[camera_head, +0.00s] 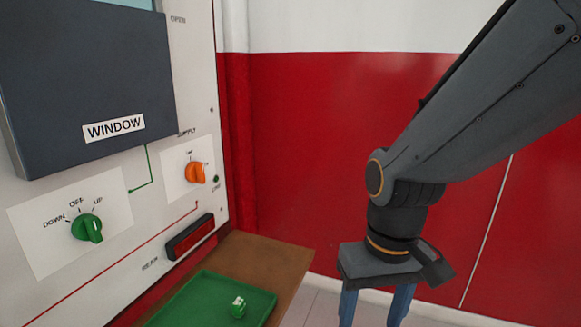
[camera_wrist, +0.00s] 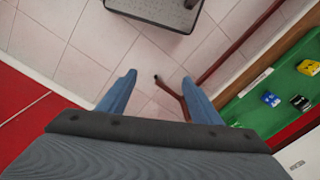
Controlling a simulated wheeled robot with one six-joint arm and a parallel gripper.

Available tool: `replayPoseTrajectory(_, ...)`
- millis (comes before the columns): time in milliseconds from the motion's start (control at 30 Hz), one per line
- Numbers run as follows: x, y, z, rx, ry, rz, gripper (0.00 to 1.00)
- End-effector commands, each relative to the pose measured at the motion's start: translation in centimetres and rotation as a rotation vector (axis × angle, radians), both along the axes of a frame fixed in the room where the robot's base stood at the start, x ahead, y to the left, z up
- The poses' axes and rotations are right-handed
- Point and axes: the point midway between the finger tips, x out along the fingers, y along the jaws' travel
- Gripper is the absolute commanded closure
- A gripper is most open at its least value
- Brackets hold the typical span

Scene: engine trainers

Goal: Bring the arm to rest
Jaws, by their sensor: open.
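My grey arm (camera_head: 480,100) reaches in from the upper right in the head view, its wrist bent downward. My gripper (camera_head: 373,318) points down in front of the red wall, right of the wooden shelf; its tips are cut off by the frame's bottom edge.
The trainer panel (camera_head: 120,225) stands at left with a green knob (camera_head: 87,228), an orange knob (camera_head: 195,173) and a grey WINDOW box (camera_head: 90,80). A green tray (camera_head: 190,302) lies on the wooden shelf (camera_head: 270,257).

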Motion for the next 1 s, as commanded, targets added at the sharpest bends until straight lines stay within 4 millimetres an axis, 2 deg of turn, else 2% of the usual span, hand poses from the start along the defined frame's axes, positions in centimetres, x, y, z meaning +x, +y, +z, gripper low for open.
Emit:
replayPoseTrajectory(33,-0.1,-0.4,0.8,-0.003,0.001,-0.012,0.41)
replayPoseTrajectory(433,-0.3,-4.8,4.9,-0.030,0.005,-0.123,0.41)
replayPoseTrajectory(633,-0.3,-6.1,5.5,-0.037,0.004,-0.151,0.41)
replayPoseTrajectory(900,-0.3,-6.3,5.3,-0.038,0.004,-0.155,0.41)
replayPoseTrajectory(1000,-0.3,-6.3,5.4,-0.038,0.004,-0.155,0.57)
